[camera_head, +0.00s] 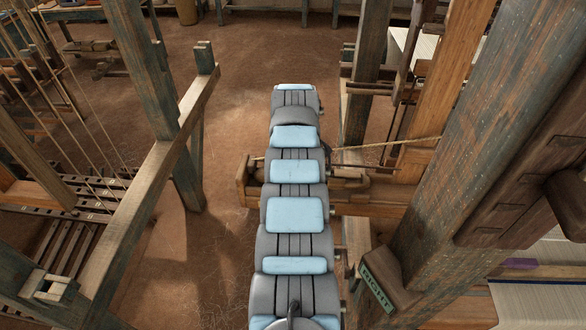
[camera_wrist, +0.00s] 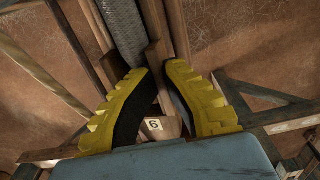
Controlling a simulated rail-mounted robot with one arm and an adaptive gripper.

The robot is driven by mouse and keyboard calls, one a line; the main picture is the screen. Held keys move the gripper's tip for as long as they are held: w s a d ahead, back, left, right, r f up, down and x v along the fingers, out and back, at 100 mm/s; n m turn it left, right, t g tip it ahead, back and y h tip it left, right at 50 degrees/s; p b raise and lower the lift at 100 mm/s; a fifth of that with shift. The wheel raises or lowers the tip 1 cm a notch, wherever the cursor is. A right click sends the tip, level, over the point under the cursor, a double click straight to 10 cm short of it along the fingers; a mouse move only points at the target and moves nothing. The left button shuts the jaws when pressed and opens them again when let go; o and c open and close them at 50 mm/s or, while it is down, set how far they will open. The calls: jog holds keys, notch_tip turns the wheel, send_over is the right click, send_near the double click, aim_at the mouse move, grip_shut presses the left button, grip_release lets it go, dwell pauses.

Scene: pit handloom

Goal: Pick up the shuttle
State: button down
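My gripper (camera_wrist: 157,72) shows in the wrist view as two yellow fingers with black inner pads. The fingers stand apart, and nothing is visibly clamped between them. Beyond the gap lie wooden rails, and a small pale tag (camera_wrist: 153,125) marked "6" or "9" shows on wood between the finger bases. I cannot make out the shuttle for certain in either view. In the head view my arm covers the middle of a wooden box-like beam (camera_head: 375,205), and my gripper is hidden.
A thick post (camera_head: 480,130) and a block with a "RIGHT" plate (camera_head: 378,287) stand to the right. A wooden frame (camera_head: 150,190) stands left. A cord (camera_head: 390,143) runs above the beam. Bare floor (camera_head: 240,70) lies beyond. A grey textured strip (camera_wrist: 122,28) lies past the fingers.

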jog(key=shift+s+d+r+p, duration=0.2)
jog(key=shift+r+p, duration=0.35)
jog(key=shift+p, duration=0.95)
jog(key=shift+s+d+r+p, duration=0.2)
jog(key=shift+r+p, duration=0.3)
jog(key=shift+p, duration=1)
jog(key=shift+s+d+r+p, duration=0.1)
jog(key=shift+d+r+p, duration=0.05)
jog(key=shift+p, duration=0.25)
jog(key=s+d+r+p, duration=0.7)
jog(key=d+p, duration=0.2)
jog(key=p, duration=0.5)
jog(key=shift+s, duration=0.4)
